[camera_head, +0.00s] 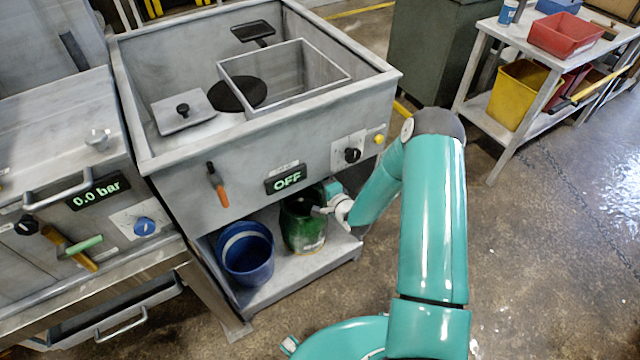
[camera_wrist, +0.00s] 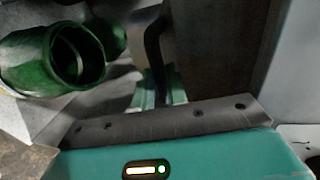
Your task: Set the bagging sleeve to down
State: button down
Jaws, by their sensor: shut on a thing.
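My gripper (camera_wrist: 160,90) shows in the wrist view with its two teal fingers shut on a dark curved bar (camera_wrist: 153,48). I cannot tell for sure whether this bar belongs to the bagging sleeve. In the head view my wrist reaches under the front right of the grey cabinet (camera_head: 240,170), and my fingertips are mostly hidden there. A green cylindrical container (camera_head: 303,228) stands on the lower shelf beside my gripper. Its open round mouth (camera_wrist: 77,57) shows at the left in the wrist view. No label marks the sleeve's position.
A blue bucket (camera_head: 246,254) stands on the shelf left of the green container. The cabinet front carries an OFF display (camera_head: 286,180), a black knob (camera_head: 352,155) and an orange-handled lever (camera_head: 218,186). A bench with bins (camera_head: 520,92) stands at right. The floor at right is clear.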

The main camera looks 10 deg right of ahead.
notch_tip(320, 180, down, 19)
dwell(0.4)
jog(key=shift+r, duration=0.1)
jog(key=c, duration=1.4)
grip_release()
jog(key=v, duration=1.3)
jog(key=shift+s, duration=0.35)
jog(key=shift+s+d+r, duration=0.1)
jog(key=shift+d, duration=0.1)
